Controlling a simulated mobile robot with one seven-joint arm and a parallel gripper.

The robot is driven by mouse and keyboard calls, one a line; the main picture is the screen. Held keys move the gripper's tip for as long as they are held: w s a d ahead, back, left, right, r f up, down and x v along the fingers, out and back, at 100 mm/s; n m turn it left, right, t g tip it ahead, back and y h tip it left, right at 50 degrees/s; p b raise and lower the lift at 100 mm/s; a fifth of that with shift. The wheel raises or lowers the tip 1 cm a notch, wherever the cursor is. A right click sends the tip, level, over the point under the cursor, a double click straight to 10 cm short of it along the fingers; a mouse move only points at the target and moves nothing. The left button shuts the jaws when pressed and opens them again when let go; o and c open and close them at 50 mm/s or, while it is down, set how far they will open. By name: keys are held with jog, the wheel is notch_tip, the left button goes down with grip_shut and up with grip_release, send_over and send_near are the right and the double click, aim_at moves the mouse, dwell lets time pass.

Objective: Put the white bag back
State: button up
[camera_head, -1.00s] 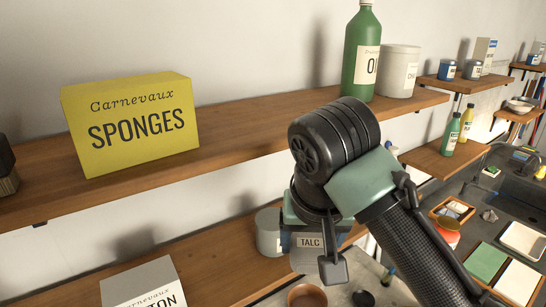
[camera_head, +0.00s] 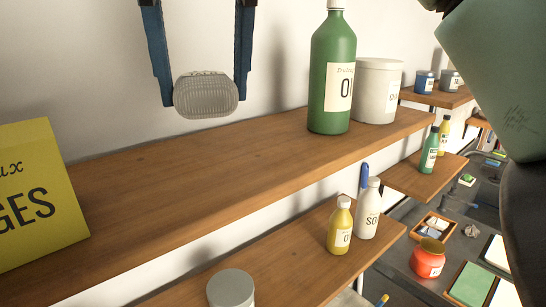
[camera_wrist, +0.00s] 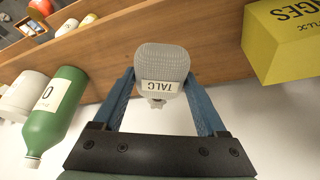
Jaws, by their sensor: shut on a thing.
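The white bag (camera_head: 206,97) looks pale grey and ribbed in the head view, where its underside faces me. In the wrist view the bag (camera_wrist: 162,62) carries a TALC label, which reads upside down. My gripper (camera_head: 205,92) has its two blue fingers on either side of the bag and is shut on it. It holds the bag in front of the wall, above the upper wooden shelf (camera_head: 190,160), apart from the board. In the wrist view the fingers of my gripper (camera_wrist: 161,76) press the bag's sides.
On the upper shelf a yellow sponges box (camera_head: 35,190) stands left, a green bottle (camera_head: 333,75) and white tub (camera_head: 378,90) right. Bare board lies between. The lower shelf (camera_head: 290,262) holds a grey-lidded container (camera_head: 231,288), a yellow bottle (camera_head: 340,228) and a white bottle (camera_head: 369,210).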

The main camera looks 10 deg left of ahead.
aim_at(204, 121)
jog(key=shift+w+a, duration=0.1)
jog(key=shift+w, duration=0.25)
jog(key=f, duration=0.1)
jog(key=s+f, duration=0.1)
jog(key=f, duration=0.2)
jog(key=shift+s, duration=0.4)
jog(key=f, duration=0.1)
jog(key=f+b, duration=0.1)
jog(key=f, duration=0.2)
jog(key=shift+w+f+b, duration=0.2)
jog(key=shift+w+b, duration=0.1)
jog(key=shift+b, duration=0.05)
jog(key=shift+s+f+b, duration=0.15)
jog(key=shift+f+b, duration=0.15)
jog(key=shift+r, duration=0.1)
